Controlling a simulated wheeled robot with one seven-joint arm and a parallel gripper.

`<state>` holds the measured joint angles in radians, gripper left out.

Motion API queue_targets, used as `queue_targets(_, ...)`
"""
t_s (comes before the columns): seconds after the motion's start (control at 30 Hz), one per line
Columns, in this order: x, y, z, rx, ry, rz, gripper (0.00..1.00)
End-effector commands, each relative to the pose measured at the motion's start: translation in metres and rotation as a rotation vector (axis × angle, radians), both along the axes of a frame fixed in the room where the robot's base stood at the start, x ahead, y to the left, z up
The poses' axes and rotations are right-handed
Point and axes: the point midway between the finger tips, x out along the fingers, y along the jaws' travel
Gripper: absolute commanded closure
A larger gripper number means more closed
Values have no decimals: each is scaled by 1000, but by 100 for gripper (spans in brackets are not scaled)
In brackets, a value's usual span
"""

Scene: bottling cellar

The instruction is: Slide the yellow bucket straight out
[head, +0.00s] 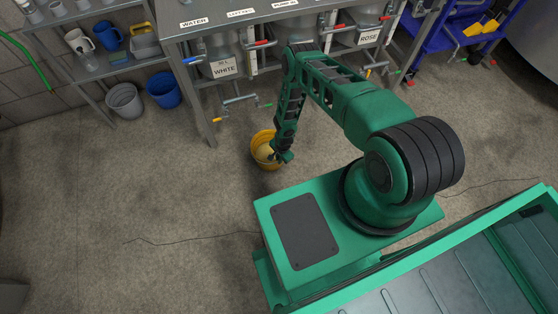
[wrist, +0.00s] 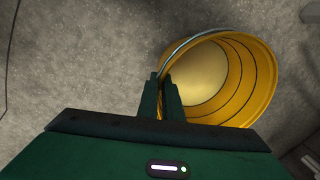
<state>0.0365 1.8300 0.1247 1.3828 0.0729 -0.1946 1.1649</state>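The yellow bucket (head: 262,146) stands on the floor in front of the steel bench, apart from its legs. In the wrist view, I look into its round mouth from above, and the yellow bucket (wrist: 262,98) shows a pale yellow inside and a grey handle wire along the rim. My gripper (head: 284,157) is at the bucket's near right side in the head view. In the wrist view, the two dark green fingers of my gripper (wrist: 161,78) are close together with the bucket's wall between them. The lower part of the bucket is hidden there.
Taps hang from the WHITE tank (head: 222,68) and its neighbours under the bench (head: 205,18), behind the bucket. A grey bucket (head: 125,101) and a blue bucket (head: 163,90) stand by the left shelf. The floor left of the yellow bucket is clear.

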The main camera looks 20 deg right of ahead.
Motion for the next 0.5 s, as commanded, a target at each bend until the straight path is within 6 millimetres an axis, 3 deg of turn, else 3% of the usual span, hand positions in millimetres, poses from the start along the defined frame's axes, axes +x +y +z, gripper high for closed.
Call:
queue_targets(0.03,-2,0,0,0,2,1,82)
queue_targets(0.07,-1,0,0,0,2,0,75)
queue_targets(0.5,-1,-1,8,0,0,-1,75)
